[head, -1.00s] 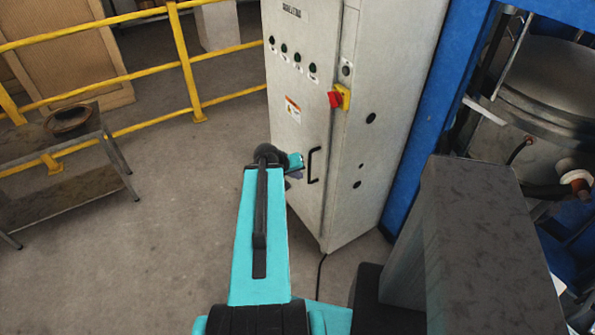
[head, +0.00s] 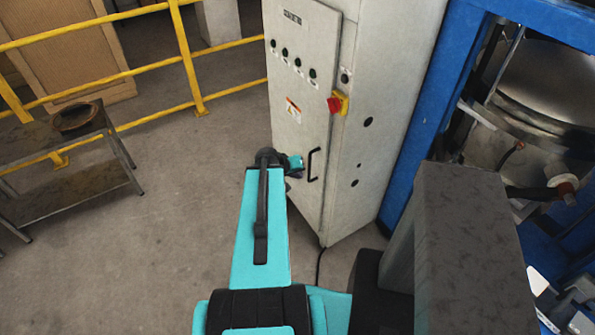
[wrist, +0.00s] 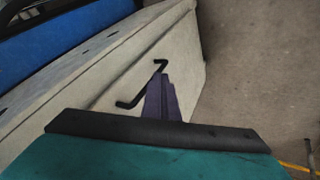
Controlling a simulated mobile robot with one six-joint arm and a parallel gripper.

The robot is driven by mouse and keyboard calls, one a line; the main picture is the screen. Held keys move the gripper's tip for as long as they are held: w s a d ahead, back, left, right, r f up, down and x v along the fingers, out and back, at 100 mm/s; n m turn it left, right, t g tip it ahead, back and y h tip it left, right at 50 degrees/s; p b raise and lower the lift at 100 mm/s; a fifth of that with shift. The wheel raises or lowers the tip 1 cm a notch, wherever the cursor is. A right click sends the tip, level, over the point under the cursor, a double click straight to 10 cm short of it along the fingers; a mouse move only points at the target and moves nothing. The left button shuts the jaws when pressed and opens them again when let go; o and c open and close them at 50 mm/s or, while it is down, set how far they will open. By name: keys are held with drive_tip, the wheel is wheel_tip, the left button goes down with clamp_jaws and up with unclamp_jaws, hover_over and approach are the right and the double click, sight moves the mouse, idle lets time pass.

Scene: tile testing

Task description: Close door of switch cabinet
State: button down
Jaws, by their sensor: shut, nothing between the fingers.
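The switch cabinet (head: 368,75) is a tall light grey box in the head view. Its door (head: 291,110) carries several dark buttons and a warning label, and it appears flush or nearly flush with the frame. The black door handle (head: 313,164) is near the door's right edge; it also shows in the wrist view (wrist: 130,104). My gripper (head: 296,172) is just left of the handle in the head view. In the wrist view its dark purple fingers (wrist: 161,100) are together in front of the door beside the handle. I cannot tell whether they touch the door.
A red and yellow switch (head: 338,103) sticks out at the cabinet's front edge. A yellow railing (head: 185,60) runs behind at the left. A metal table (head: 70,160) with a brown dish stands far left. A blue machine frame (head: 428,120) stands right of the cabinet.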

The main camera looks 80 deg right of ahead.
drive_tip(key=shift+a+r+p, duration=0.5)
drive_tip(key=shift+r+p, duration=0.2)
drive_tip(key=shift+p, duration=0.7)
drive_tip(key=shift+a+r+p, duration=0.1)
drive_tip(key=shift+p, duration=0.2)
